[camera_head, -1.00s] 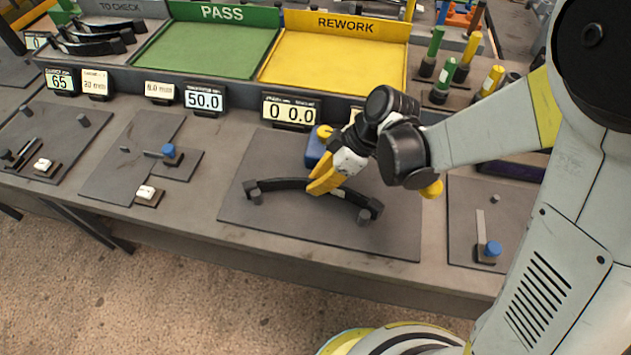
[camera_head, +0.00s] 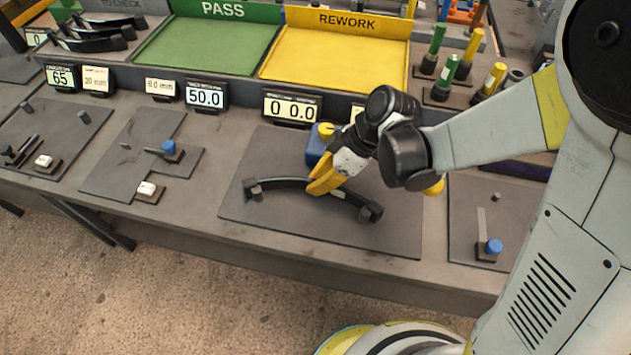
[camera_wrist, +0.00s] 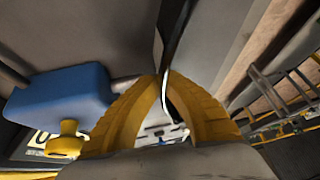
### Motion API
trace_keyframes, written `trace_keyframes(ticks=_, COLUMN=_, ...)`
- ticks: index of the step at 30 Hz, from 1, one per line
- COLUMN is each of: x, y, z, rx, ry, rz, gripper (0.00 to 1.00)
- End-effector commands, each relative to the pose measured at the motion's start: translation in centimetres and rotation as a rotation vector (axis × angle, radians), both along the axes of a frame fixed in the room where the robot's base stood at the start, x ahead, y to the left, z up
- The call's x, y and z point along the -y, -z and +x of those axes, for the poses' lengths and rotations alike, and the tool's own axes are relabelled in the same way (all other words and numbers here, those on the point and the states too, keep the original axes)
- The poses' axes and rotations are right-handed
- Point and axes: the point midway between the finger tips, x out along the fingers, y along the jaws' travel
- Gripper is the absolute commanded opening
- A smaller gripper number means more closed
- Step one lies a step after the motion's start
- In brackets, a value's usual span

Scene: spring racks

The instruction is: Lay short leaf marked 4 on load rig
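A dark curved leaf (camera_head: 285,183) lies across the load rig's grey plate (camera_head: 240,207), its ends at two short posts, the left post (camera_head: 257,194) and the right post (camera_head: 370,213). It appears to rest at these ends. No number can be read on it. My gripper (camera_head: 322,187) has its yellow fingers at the middle of the leaf. In the wrist view, the fingertips (camera_wrist: 163,76) close in on the dark leaf (camera_wrist: 176,42) between them. A blue block (camera_head: 316,143) with a yellow knob stands right behind the gripper; the block also shows in the wrist view (camera_wrist: 60,100).
The rig's display (camera_head: 291,107) reads 0 0.0. Several dark leaves (camera_head: 95,40) lie in the TO CHECK tray at the back left. The green PASS tray (camera_head: 205,50) and yellow REWORK tray (camera_head: 335,60) are empty. Other gauge plates flank the rig.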

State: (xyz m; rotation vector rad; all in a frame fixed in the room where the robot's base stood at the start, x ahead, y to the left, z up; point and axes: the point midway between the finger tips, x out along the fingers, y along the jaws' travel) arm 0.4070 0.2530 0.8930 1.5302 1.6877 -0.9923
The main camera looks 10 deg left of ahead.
Motion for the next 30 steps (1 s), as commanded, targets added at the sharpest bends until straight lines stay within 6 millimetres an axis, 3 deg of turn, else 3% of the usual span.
trace_keyframes(ticks=10, x=-0.02, y=0.43, z=-0.07, rx=-0.001, ry=-0.002, rz=0.001, gripper=0.0)
trace_keyframes(ticks=12, x=-0.02, y=0.35, z=-0.06, rx=-0.001, ry=-0.002, rz=0.001, gripper=0.27)
trace_keyframes(ticks=13, x=-0.02, y=0.35, z=-0.05, rx=0.0, ry=-0.001, rz=0.001, gripper=0.31)
trace_keyframes(ticks=19, x=-0.02, y=0.36, z=-0.03, rx=-0.001, ry=-0.001, rz=0.0, gripper=0.31)
trace_keyframes(ticks=21, x=0.02, y=0.41, z=0.0, rx=0.001, ry=-0.001, rz=-0.001, gripper=0.51)
trace_keyframes(ticks=22, x=0.02, y=0.41, z=0.0, rx=0.0, ry=0.0, rz=-0.001, gripper=0.55)
trace_keyframes(ticks=30, x=0.01, y=0.36, z=-0.01, rx=0.0, ry=0.0, rz=0.0, gripper=0.55)
